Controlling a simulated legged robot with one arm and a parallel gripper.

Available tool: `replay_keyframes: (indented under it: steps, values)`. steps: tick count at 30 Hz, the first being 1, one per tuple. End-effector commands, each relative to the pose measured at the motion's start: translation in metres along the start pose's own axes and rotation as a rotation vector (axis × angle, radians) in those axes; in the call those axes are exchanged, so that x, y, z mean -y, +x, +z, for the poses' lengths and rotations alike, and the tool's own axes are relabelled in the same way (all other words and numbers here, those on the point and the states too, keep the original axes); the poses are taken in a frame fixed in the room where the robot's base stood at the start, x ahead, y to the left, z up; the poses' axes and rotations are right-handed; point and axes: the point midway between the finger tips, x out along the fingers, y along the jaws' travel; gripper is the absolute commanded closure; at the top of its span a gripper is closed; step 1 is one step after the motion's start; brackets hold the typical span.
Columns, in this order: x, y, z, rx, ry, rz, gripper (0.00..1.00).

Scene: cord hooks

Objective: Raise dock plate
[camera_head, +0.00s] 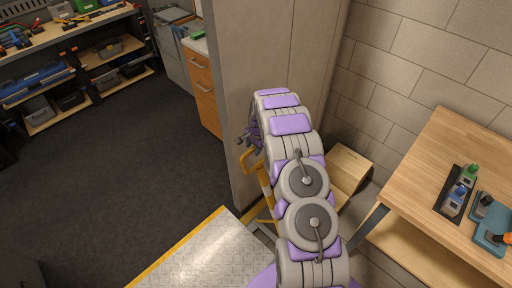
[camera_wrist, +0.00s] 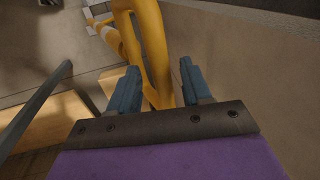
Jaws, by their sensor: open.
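The dock plate (camera_head: 190,255) is a silver tread-patterned plate with yellow edges, lying low on the floor at the bottom of the head view. A yellow-orange bent bar (camera_head: 264,185) shows beside my arm, between the plate and the grey wall panel. In the wrist view thick yellow bars (camera_wrist: 152,40) run down to the area between my fingers. My gripper (camera_wrist: 159,68) is open, with its two blue-grey fingers apart and the yellow bar beyond or between them. I cannot tell whether they touch. My arm hides part of the bar in the head view.
A grey wall panel (camera_head: 270,50) stands close behind my arm. A wooden table (camera_head: 440,150) with small tools is at the right, and a cardboard box (camera_head: 347,168) sits beneath the block wall. Shelves (camera_head: 95,60) stand back left. The dark floor at left is clear.

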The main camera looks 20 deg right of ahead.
Motion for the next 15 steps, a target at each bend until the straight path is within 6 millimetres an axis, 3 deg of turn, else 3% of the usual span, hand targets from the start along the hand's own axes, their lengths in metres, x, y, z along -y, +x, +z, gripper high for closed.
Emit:
replay_keyframes:
  steps: [6,15]
  values:
    - [0.0004,-0.0003,0.0000,-0.001,0.000,-0.001,0.52]
    - [0.0006,-0.0006,0.0001,-0.001,0.000,-0.001,0.79]
